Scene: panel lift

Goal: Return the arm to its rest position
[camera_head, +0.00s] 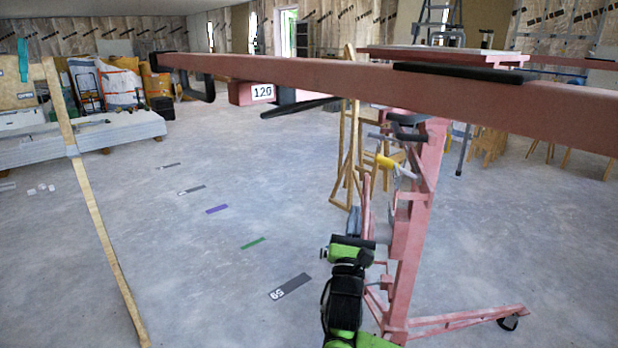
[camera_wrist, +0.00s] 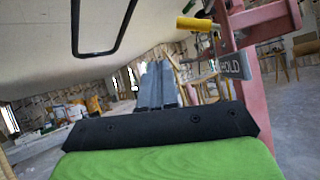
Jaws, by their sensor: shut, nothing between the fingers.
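My green and black arm rises from the bottom of the head view, with my gripper (camera_head: 354,222) at its far end. In the wrist view the grey fingers of my gripper (camera_wrist: 157,85) lie together, shut and empty. The pink panel lift (camera_head: 412,230) stands just right of my arm in the head view. Its yellow handle (camera_head: 385,161) is above my gripper and apart from it. In the wrist view the yellow handle (camera_wrist: 195,24) is up and to the right of the fingers, near a plate reading HOLD (camera_wrist: 232,67).
The lift's long pink beam (camera_head: 290,71) crosses overhead, with a 120 label (camera_head: 262,92). Its castered leg (camera_head: 470,318) reaches right on the floor. A wooden strip (camera_head: 108,245) stands at left. Stacked boards (camera_head: 110,132) lie behind. The floor between, with coloured markers, is clear.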

